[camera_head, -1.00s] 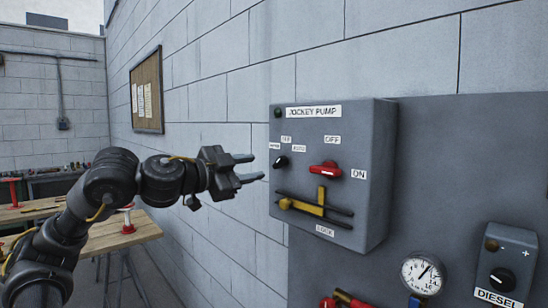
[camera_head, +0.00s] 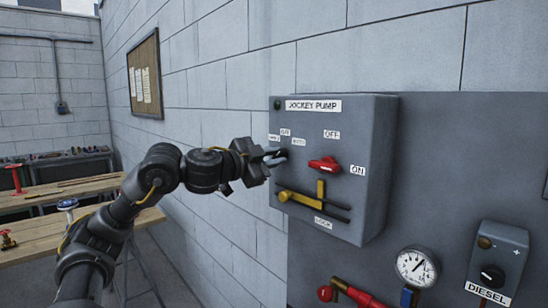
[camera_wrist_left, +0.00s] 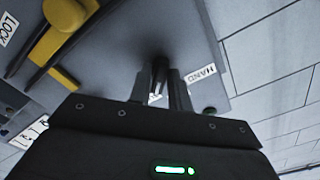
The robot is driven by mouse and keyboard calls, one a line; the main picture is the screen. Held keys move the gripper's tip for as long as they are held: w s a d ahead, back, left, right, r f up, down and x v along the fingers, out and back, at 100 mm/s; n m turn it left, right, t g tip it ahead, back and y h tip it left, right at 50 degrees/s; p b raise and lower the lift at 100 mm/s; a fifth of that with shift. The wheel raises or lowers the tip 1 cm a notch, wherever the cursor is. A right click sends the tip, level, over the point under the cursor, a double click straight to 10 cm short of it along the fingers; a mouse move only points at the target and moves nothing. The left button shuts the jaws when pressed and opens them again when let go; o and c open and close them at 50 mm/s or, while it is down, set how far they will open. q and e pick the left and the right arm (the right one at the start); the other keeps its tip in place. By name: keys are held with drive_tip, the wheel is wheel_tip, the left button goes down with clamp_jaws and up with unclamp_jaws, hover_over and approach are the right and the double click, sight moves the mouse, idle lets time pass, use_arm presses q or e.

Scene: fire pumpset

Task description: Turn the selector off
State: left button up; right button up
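The selector (camera_wrist_left: 158,72) is a small black knob on the upper left of the grey jockey pump box (camera_head: 365,215). My left gripper (camera_head: 276,157) is at the selector and largely hides it in the head view. In the left wrist view its two fingers stand close together on either side of the knob and appear shut on it. Small white labels surround the knob; one reads HAND (camera_wrist_left: 203,72) in the wrist view. The knob's exact pointing direction is hidden by the fingers. My right gripper is not in view.
A red switch (camera_head: 324,165) with OFF and ON labels sits right of the selector. A yellow lever (camera_head: 300,200) in dark slots is just below. A gauge (camera_head: 416,267), a red-handled part and a diesel box (camera_head: 497,265) are lower right. Wooden workbenches stand left.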

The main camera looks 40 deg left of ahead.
use_arm(q)
clamp_jaws()
drive_tip(key=n+p, duration=0.1)
drive_tip(key=n, duration=0.2)
drive_tip(key=shift+n, duration=0.4)
drive_tip(key=n+p, duration=0.1)
drive_tip(key=n, duration=0.3)
drive_tip(key=shift+n+p, duration=0.35)
drive_tip(key=shift+n, duration=0.05)
drive_tip(key=shift+o, duration=2.4)
unclamp_jaws()
drive_tip(key=shift+w, duration=0.1)
